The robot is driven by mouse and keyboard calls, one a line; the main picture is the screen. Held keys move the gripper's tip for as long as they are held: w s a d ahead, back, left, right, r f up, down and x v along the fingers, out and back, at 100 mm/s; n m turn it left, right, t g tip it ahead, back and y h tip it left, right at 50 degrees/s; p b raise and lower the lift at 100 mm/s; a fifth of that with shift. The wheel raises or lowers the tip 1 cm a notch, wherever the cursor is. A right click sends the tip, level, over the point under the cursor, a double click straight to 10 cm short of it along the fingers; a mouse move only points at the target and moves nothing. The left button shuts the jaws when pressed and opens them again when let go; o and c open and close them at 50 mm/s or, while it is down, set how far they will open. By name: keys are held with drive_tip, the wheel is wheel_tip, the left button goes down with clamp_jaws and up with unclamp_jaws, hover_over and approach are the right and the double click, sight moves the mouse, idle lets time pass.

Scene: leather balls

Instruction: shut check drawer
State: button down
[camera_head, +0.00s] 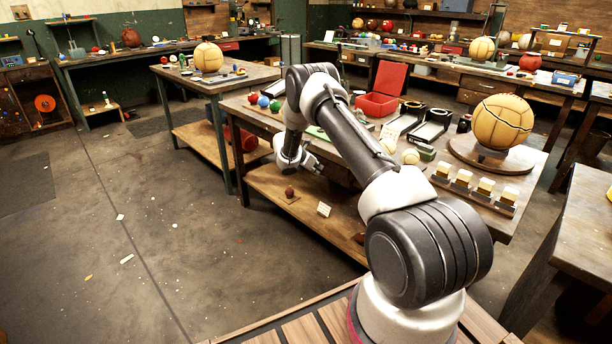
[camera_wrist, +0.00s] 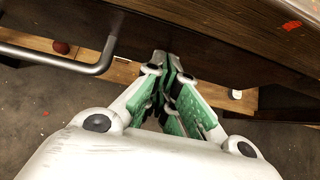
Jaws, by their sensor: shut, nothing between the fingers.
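My gripper (camera_head: 312,166) is at the front side of the middle workbench (camera_head: 262,120), below its top. In the wrist view my gripper (camera_wrist: 168,66) has its green-padded fingers together and empty. A grey metal bar handle (camera_wrist: 52,57) is to the left of the fingers, apart from them. A dark wooden front (camera_wrist: 140,32) lies behind the handle and just beyond the fingertips. Whether the fingertips touch it is unclear. My arm hides most of the drawer area in the head view, and I cannot tell how far the drawer stands open.
An open red box (camera_head: 377,104), a large leather ball (camera_head: 502,121) on a round stand and several small blocks are on the bench top. The floor at left is mostly clear.

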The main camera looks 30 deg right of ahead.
drive_tip(key=d, duration=0.1)
drive_tip(key=w+d, duration=0.1)
drive_tip(key=shift+d+r, duration=0.1)
drive_tip(key=shift+d, duration=0.4)
